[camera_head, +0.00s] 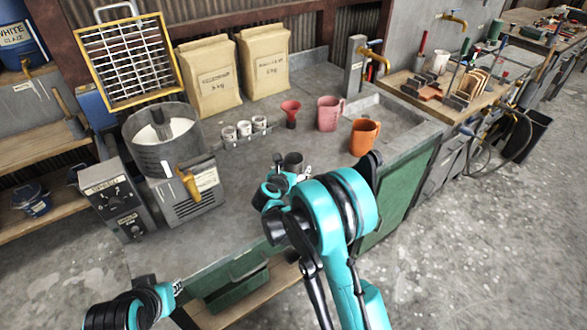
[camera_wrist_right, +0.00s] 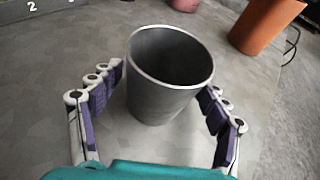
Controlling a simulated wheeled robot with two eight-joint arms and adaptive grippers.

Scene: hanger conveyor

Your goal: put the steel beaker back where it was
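The steel beaker (camera_head: 293,162) is a dark grey, open-topped cup on the workbench, in front of the white cups. In the right wrist view the beaker (camera_wrist_right: 168,85) looks upright and empty. My right gripper (camera_wrist_right: 162,88) is open, with one finger on each side of the beaker. A gap shows at the left finger; the right finger is very close, and I cannot tell whether it touches. In the head view the right gripper (camera_head: 289,176) is partly hidden by my own arm. My left arm shows at the lower left; its finger state is unclear.
A red funnel-shaped cup (camera_head: 290,112), a pink mug (camera_head: 330,114) and an orange mug (camera_head: 364,136) stand behind and to the right. Small white cups (camera_head: 244,129) sit in a numbered rack. A mixer (camera_head: 165,150) stands left. Bench between mixer and beaker is clear.

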